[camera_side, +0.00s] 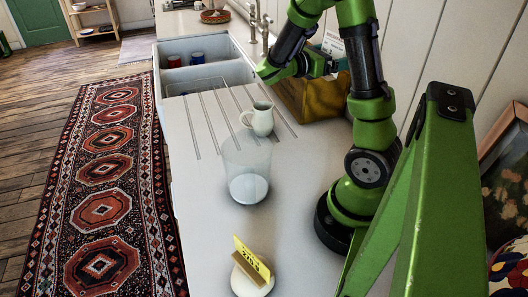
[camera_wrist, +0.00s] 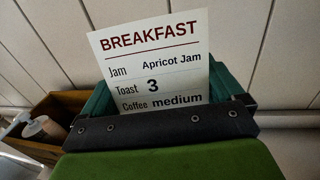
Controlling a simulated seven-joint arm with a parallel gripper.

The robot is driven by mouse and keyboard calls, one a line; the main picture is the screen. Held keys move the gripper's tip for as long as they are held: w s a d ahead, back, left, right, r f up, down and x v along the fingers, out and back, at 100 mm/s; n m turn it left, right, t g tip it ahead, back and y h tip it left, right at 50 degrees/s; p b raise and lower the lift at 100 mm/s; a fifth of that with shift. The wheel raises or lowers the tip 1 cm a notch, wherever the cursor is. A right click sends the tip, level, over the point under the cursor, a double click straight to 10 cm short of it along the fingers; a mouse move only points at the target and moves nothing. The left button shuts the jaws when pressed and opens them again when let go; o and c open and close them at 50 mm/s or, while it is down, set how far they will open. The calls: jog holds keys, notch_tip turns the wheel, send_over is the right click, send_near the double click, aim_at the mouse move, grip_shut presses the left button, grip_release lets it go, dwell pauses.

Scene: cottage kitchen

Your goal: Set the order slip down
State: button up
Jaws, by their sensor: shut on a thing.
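The order slip (camera_wrist: 153,62) is a white card headed BREAKFAST, with lines for Apricot Jam, Toast 3 and Coffee medium. It stands up between the fingers of my gripper (camera_wrist: 160,98) in the wrist view, and its lower edge is hidden by the gripper. My gripper (camera_side: 319,64) is shut on the slip, above the back of the counter near the wall in the side view. A white printed piece (camera_side: 335,46) shows just behind it there, too small to read.
A brown and yellow container (camera_side: 308,98) stands below my gripper. The sink (camera_side: 206,72) is at the left.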

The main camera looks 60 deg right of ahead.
jog(key=w+a+n+t+h, duration=0.15)
jog(key=w+n+t, duration=0.6)
jog(key=w, duration=0.75)
jog(key=w+a+n+t, duration=0.3)
jog(key=w+n+t, duration=0.2)
jog(key=w+t, duration=0.8)
jog(key=w+a+n+t+y, duration=0.3)
jog(key=w+a, duration=0.4)
jog(key=w, duration=0.3)
jog(key=shift+n+y, duration=0.25)
jog(key=shift+w+a+f, duration=0.1)
jog(key=shift+f, duration=5.25)
jog(key=shift+w+a+f, duration=0.1)
jog(key=shift+f, duration=5.2)
jog(key=shift+f, duration=0.1)
jog(key=o, duration=0.6)
jog(key=shift+o, duration=0.3)
